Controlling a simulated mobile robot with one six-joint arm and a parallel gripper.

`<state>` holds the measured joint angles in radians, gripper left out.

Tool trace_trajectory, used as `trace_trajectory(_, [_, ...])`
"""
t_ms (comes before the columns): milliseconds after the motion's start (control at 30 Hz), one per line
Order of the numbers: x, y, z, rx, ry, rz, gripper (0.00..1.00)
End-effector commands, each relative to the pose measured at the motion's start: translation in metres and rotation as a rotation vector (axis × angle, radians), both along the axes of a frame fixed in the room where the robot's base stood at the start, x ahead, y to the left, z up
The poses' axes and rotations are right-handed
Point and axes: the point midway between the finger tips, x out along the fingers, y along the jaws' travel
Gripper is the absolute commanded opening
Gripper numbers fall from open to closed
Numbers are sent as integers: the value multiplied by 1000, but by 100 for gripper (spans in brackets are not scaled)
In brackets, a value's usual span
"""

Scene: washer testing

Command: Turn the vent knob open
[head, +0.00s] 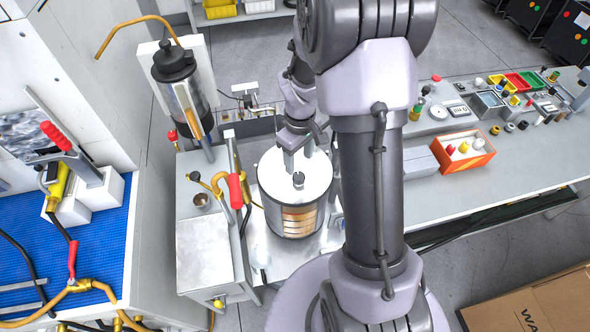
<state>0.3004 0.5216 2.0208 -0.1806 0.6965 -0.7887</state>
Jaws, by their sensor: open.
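A small dark knob (299,180) stands on the pale round lid of the cylindrical chamber (268,190); it appears to be the vent knob. The knob's turned position is too small to tell. My gripper (298,160) hangs open above the lid, pointing down. In the picture its fingers lie just above the knob; whether they touch it or stand around it I cannot tell. My arm hides part of the chamber's right side. Copper-coloured bands show through the chamber's front.
A black-topped canister (178,85) is mounted behind left. An orange box (463,150) and small parts occupy the right bench. A cardboard box (535,305) lies lower right.

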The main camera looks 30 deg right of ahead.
Motion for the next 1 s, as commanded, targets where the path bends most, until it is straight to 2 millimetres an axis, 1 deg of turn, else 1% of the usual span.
trace_trajectory(33, [-1, 0, -18, 2, 5, -1, 56])
trace_trajectory(100, [-1, 0, -36, 1, 3, -1, 56])
trace_trajectory(200, [-1, 0, -56, 0, 2, -1, 56])
trace_trajectory(267, [-1, 0, -64, 1, 1, -2, 56])
trace_trajectory(400, [-1, 0, -74, 0, 0, -2, 56])
trace_trajectory(667, [0, 0, -75, 0, -1, -2, 56])
trace_trajectory(700, [0, 0, -75, 0, -1, -2, 52])
trace_trajectory(767, [0, 0, -75, 0, -1, -2, 40])
trace_trajectory(800, [0, 0, -75, 0, -1, -2, 32])
trace_trajectory(967, [0, 0, -75, 0, -1, -2, 1])
trace_trajectory(1000, [0, 0, -75, 0, -1, -2, 0])
